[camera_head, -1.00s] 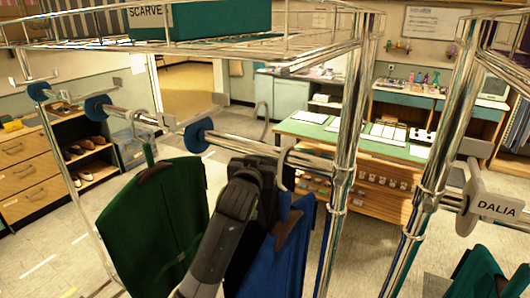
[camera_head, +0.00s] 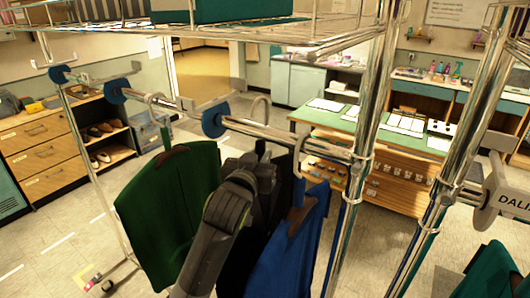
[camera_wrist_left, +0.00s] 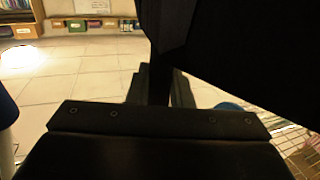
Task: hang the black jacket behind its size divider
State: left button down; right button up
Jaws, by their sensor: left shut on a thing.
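My left gripper (camera_head: 262,165) is shut on the black jacket (camera_head: 235,268), which hangs between the green and blue garments, partly hidden by my arm. A pale hanger hook (camera_head: 261,101) arches above the rail over the gripper and appears to be the jacket's. I cannot tell whether it rests on the rail. Blue disc dividers sit on the rail (camera_head: 285,137): the nearest (camera_head: 211,120) is left of the hook, with two more (camera_head: 116,92) (camera_head: 59,75) farther along. Their size marks are not readable. The wrist view shows dark cloth (camera_wrist_left: 250,45) close above the gripper (camera_wrist_left: 160,85). My right gripper is not in view.
A green garment (camera_head: 165,215) hangs left of my gripper, a blue one (camera_head: 293,245) right. Chrome posts (camera_head: 367,130) (camera_head: 450,165) stand at the right, beside a "DALIA" tag (camera_head: 508,198). A wire shelf (camera_head: 240,45) lies above the rail. Floor at the left is clear.

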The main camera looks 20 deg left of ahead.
pick_arm(q)
jog(key=shift+s+a, duration=0.15)
jog(key=shift+s, duration=1.4)
jog(key=shift+f+b, duration=0.9)
jog(key=shift+f, duration=0.75)
jog(key=c, duration=0.6)
grip_release()
jog(key=shift+f, duration=0.1)
